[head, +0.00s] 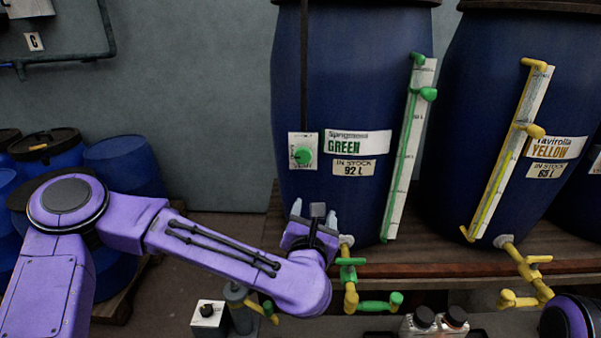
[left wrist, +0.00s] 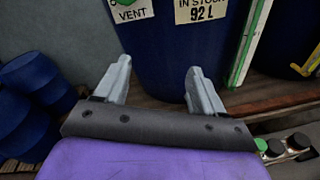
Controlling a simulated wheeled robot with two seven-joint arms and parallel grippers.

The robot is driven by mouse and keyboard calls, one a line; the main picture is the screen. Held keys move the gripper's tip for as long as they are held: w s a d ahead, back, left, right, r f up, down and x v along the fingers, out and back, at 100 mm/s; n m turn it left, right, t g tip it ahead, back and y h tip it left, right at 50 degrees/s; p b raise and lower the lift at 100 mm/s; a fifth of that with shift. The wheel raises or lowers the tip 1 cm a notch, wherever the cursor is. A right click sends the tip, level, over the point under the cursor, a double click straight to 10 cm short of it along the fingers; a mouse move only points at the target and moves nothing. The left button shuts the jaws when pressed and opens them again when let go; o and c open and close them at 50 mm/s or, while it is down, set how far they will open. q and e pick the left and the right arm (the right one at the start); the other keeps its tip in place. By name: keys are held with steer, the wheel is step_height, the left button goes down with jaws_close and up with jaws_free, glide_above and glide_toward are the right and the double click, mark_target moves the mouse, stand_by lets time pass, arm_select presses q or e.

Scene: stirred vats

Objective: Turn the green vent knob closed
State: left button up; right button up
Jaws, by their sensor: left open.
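The green vent knob (head: 303,156) sits on a white plate on the front of the blue vat (head: 330,60) labelled GREEN. In the left wrist view only the lower part of its plate shows at the top edge, with the word VENT and a bit of the green knob (left wrist: 122,3). My left gripper (head: 314,215) is open and empty, below the knob and slightly to its right, in front of the vat's lower part. Its two fingers (left wrist: 158,82) stand apart in the left wrist view. My right gripper is not in view; part of my purple right arm shows at the lower right.
A second blue vat (head: 515,110) labelled YELLOW stands at the right. Blue drums (head: 125,165) stand at the left.

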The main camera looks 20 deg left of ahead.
mark_target(303, 156)
arm_select(q)
steer(key=w+a+r+n+y, duration=0.2)
steer(key=a+r+n, duration=0.25)
steer(key=r, duration=0.35)
steer(key=shift+n+t, duration=0.25)
steer(key=shift+t, duration=0.15)
steer(key=p+x, duration=0.1)
steer(key=x, duration=0.1)
steer(key=p+x, duration=0.1)
steer(key=x, duration=0.2)
steer(key=d+p+x, duration=0.1)
steer(key=x, duration=0.1)
steer(key=shift+w+a+f+p, duration=0.1)
steer(key=shift+w+f+p, duration=0.2)
steer(key=shift+w, duration=0.25)
steer(key=shift+w+a+f, duration=0.1)
steer(key=shift+w, duration=0.4)
steer(key=c, duration=1.1)
